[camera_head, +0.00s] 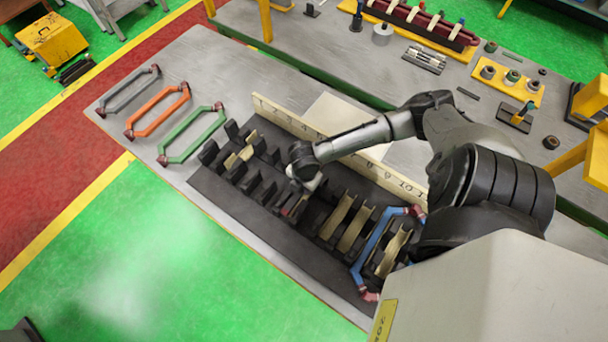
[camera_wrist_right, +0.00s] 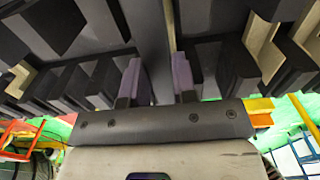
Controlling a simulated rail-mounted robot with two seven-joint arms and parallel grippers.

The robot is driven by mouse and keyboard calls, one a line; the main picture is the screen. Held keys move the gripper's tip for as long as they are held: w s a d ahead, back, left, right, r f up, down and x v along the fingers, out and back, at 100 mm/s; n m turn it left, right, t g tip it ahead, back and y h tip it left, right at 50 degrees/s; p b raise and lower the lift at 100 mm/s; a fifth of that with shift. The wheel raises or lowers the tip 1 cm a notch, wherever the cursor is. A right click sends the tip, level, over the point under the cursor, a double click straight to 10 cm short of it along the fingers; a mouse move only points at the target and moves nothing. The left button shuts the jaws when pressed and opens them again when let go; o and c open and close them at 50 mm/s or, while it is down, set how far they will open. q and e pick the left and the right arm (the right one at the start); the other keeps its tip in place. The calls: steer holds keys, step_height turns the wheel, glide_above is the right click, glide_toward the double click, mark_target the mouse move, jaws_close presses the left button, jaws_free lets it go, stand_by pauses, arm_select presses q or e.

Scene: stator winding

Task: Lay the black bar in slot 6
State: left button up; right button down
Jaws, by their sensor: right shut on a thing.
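My right gripper (camera_head: 294,206) comes in from the right and is low over the middle of the black toothed stator block (camera_head: 225,190). In the right wrist view its two purple fingers (camera_wrist_right: 158,82) are shut on a dark bar (camera_wrist_right: 152,35), which runs away from me between rows of dark teeth. In the head view the bar is hard to tell from the dark teeth. Whether it touches the slot floor cannot be told. The numbered cream strip (camera_head: 285,118) runs along the block's far side, partly hidden by my forearm, including near the 6. My left gripper is not in view.
Cream liners (camera_head: 335,215) sit in several slots. A blue coil (camera_head: 375,245) lies across the block's right end, close to my arm. Green (camera_head: 190,153), orange (camera_head: 137,131) and grey (camera_head: 110,107) coils lie on the bare table at left. A bench with parts stands behind.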

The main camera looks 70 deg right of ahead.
steer(key=shift+f, duration=0.3)
steer(key=shift+f, duration=0.35)
steer(key=shift+f+b, duration=0.7)
steer(key=shift+f, duration=0.4)
steer(key=shift+f, duration=0.35)
steer(key=shift+d+f+b, duration=0.1)
steer(key=shift+f+b, duration=0.2)
steer(key=shift+f, duration=0.05)
steer(key=shift+f, duration=0.1)
steer(key=shift+f, duration=0.15)
steer(key=c, duration=0.8)
jaws_free()
